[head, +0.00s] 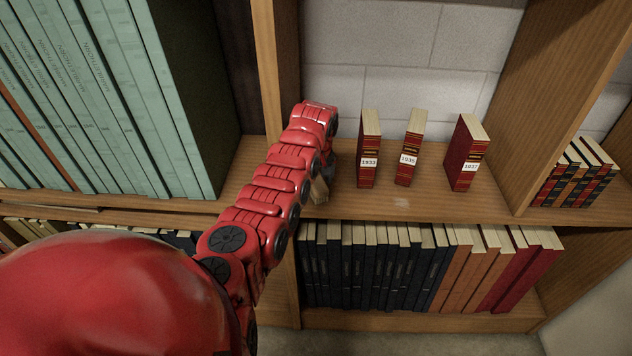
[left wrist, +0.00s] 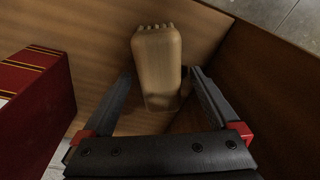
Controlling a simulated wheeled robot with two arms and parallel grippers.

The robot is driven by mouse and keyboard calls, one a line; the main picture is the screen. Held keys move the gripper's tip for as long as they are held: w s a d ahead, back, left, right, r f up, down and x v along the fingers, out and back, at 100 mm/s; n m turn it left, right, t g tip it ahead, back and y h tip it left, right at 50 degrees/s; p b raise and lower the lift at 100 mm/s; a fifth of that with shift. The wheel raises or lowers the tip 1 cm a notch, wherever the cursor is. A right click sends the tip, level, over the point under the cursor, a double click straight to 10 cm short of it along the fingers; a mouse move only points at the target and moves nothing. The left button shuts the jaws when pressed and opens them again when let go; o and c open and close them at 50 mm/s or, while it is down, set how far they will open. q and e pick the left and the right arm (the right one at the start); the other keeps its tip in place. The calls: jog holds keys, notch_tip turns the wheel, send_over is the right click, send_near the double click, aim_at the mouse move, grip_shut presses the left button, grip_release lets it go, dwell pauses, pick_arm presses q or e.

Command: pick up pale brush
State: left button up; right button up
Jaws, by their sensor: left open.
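The pale brush (left wrist: 158,60) is a light wooden block with rounded edges and a toothed far end. In the left wrist view it lies between the two open fingers of my left gripper (left wrist: 161,78), with a finger on each side. I cannot tell whether the fingers touch it. In the head view a small part of the brush (head: 319,190) shows on the shelf, beside and below my red left arm, which hides the rest. My right gripper is in neither view.
Red books labelled 1933 (head: 368,150), 1935 (head: 410,148) and 1937 (head: 466,155) stand on the same shelf (head: 400,203), right of my left arm. An upright wooden divider (head: 277,70) is close on the left. Dark, orange and red books (head: 375,265) fill the shelf below.

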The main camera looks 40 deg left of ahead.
pick_arm(q)
jog(key=shift+f, duration=0.25)
jog(key=shift+c, duration=0.2)
jog(key=c, duration=1.5)
jog(key=shift+o, duration=0.2)
jog(key=shift+r, duration=0.1)
